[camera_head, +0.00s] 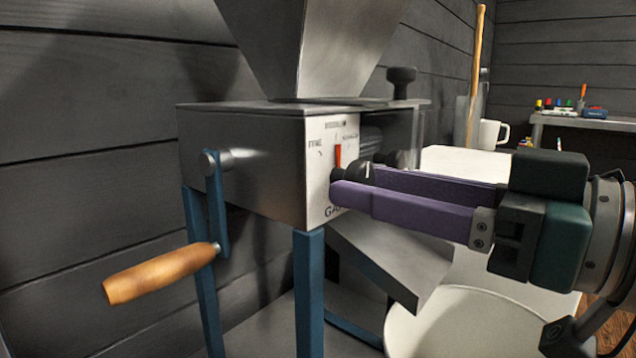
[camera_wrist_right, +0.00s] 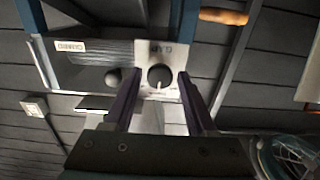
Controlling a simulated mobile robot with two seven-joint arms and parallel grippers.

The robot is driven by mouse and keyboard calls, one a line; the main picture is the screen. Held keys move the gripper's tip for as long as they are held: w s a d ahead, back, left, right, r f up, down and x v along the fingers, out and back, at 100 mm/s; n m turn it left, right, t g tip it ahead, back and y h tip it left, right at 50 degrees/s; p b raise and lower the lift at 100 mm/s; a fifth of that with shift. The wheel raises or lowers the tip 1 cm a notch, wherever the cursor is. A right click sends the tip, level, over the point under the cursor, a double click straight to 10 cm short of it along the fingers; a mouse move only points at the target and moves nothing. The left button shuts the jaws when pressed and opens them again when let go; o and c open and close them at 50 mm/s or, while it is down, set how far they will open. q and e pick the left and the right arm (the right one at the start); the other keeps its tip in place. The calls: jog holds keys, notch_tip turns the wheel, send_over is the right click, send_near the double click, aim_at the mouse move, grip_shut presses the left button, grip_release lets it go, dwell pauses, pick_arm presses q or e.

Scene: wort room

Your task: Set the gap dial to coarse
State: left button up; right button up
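The gap dial (camera_head: 360,171) is a dark round knob on the white label plate (camera_head: 318,180) of the steel mill. A red mark (camera_head: 338,155) stands upright above it, under the top, middle label; a label that looks like FINE is at the left and another at the right, too small to read surely. My right gripper (camera_head: 350,182) has its two purple fingers at the plate, one on each side of the knob. In the right wrist view the knob (camera_wrist_right: 159,76) sits between the fingertips (camera_wrist_right: 160,80), with small gaps showing. My left gripper is not in view.
The mill has a steel hopper (camera_head: 325,45) above, a crank with a wooden handle (camera_head: 160,273) at left, and blue legs (camera_head: 309,290). A steel chute (camera_head: 390,262) slopes below my fingers over a pale round container (camera_head: 480,325). A white mug (camera_head: 492,133) stands behind.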

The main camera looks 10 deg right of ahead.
grip_shut()
jog(key=shift+m, duration=0.3)
jog(key=m+p, duration=0.1)
jog(key=m, duration=0.3)
jog(key=shift+r, duration=0.1)
jog(key=m, duration=0.3)
jog(key=shift+p, duration=0.4)
jog(key=shift+m, duration=0.6)
jog(key=shift+o, duration=1.4)
grip_release()
